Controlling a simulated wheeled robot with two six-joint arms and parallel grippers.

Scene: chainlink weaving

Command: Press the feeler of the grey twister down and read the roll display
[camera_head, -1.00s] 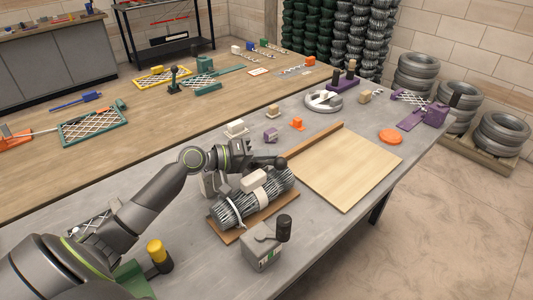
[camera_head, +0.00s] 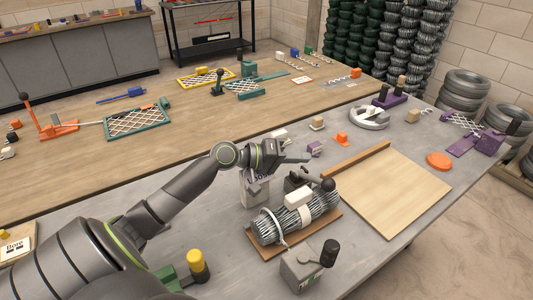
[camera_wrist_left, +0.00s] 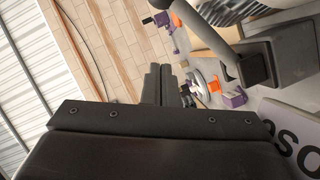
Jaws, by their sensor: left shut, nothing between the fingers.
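A grey machine (camera_head: 255,190) stands behind a roll of grey wire (camera_head: 283,225). A dark lever arm with a round black knob (camera_head: 328,184) reaches over the roll's right end; I take it for the feeler. The knob looks close above the roll; I cannot tell whether they touch. My left gripper (camera_head: 302,159) is shut and empty, above and behind the lever, apart from it. Its closed fingers show in the left wrist view (camera_wrist_left: 162,84), with part of a lettered white panel (camera_wrist_left: 295,130) at the right. No display reading is legible. My right gripper is out of view.
A grey box with a black-capped handle (camera_head: 303,272) stands in front of the roll. A pale wooden board (camera_head: 390,195) lies right of it. An orange disc (camera_head: 439,161) and a purple tool (camera_head: 488,143) lie farther right. The bench front is partly clear.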

